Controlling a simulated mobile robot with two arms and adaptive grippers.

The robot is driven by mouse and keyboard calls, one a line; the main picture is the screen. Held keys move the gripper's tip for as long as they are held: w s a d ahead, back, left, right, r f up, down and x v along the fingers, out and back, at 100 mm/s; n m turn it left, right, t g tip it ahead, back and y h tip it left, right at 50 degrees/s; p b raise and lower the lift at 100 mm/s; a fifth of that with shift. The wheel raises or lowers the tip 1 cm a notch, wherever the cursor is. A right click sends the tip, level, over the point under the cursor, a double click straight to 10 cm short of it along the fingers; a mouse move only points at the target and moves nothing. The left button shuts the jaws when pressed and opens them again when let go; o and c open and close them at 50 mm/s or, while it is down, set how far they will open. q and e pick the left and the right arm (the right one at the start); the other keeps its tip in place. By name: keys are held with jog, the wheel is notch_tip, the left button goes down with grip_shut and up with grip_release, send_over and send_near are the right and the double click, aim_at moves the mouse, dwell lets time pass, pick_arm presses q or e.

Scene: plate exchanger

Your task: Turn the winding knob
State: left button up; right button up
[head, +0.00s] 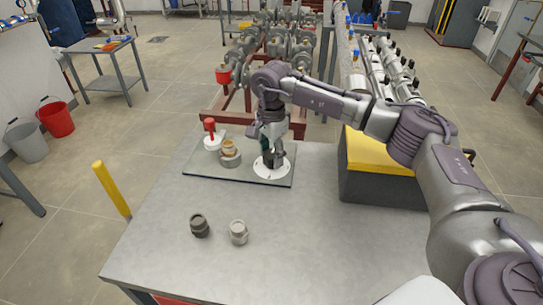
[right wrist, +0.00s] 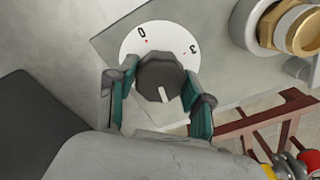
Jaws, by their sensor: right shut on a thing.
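The winding knob (right wrist: 163,78) is dark grey with a pale pointer line. It sits on a round white dial (right wrist: 130,42) marked 0 and 3, each with a red dot. In the right wrist view its pointer faces down, away from both numbers. My right gripper (right wrist: 160,90) is shut on the knob, one finger on each side. In the head view the right gripper (head: 272,158) comes down over the white dial (head: 272,175) and hides most of the knob. My left gripper is not in view.
The dial stands on a grey panel (head: 200,170) on the table (head: 300,225). Left of it are a brass-and-grey fitting (head: 230,153) and a red-handled valve (head: 210,130). Two loose fittings (head: 200,225) (head: 238,232) stand nearer. A yellow-topped box (head: 380,155) is at right.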

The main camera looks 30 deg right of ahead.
aim_at(272, 154)
jog(key=shift+r+n, duration=0.1)
jog(key=shift+n, duration=0.7)
jog(key=o, duration=1.2)
jog(key=shift+c, duration=0.2)
notch_tip(272, 154, up, 12)
